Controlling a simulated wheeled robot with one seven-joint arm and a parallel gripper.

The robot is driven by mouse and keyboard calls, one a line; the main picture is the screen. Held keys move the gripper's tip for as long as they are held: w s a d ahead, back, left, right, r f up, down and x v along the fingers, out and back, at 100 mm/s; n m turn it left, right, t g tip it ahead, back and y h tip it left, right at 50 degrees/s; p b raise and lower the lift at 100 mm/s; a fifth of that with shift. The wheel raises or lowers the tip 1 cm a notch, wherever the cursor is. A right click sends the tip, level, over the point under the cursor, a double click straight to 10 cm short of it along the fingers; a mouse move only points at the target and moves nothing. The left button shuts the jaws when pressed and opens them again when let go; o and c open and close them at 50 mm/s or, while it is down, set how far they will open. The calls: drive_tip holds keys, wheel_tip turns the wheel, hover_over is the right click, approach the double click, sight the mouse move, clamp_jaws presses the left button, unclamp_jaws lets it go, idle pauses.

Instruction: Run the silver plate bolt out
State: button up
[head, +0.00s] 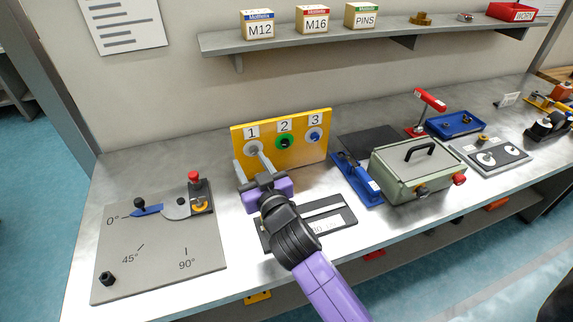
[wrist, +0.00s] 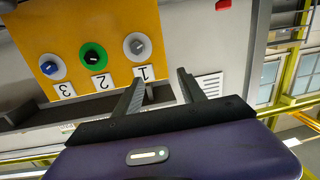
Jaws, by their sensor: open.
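A yellow upright panel (head: 297,157) carries three numbered round plates. The silver plate (head: 249,148) is under label 1, with a grey bolt head at its centre. It also shows in the wrist view as a silver ring (wrist: 129,41) with the bolt head (wrist: 138,47) in it. In the wrist view my gripper (wrist: 160,77) has empty fingers, with the bolt beyond the left fingertip.
A grey angle board (head: 160,250) with a blue pointer lies left of the panel. A dark slotted plate (head: 335,218) lies beside my arm. A blue fixture (head: 357,180) and a green box (head: 417,170) stand to the right. A shelf (head: 370,35) with boxes hangs above.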

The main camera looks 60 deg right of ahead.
sight(254, 153)
drive_tip(key=shift+m+g+h, duration=0.3)
drive_tip(key=shift+m+g, duration=0.5)
drive_tip(key=shift+g, duration=0.1)
drive_tip(key=shift+w+d+f+p, duration=0.25)
drive_tip(key=shift+w+d+f, duration=0.55)
drive_tip(key=shift+d, duration=0.35)
drive_tip(key=shift+w+d+f+p, duration=0.25)
drive_tip(key=shift+w+d+f, duration=0.5)
drive_tip(key=shift+d, duration=0.35)
drive_tip(key=shift+w+d+f+p, duration=0.25)
drive_tip(key=shift+w+d+f, duration=0.55)
drive_tip(key=shift+d, duration=0.35)
drive_tip(key=shift+r, duration=0.1)
drive_tip(key=shift+c, duration=0.5)
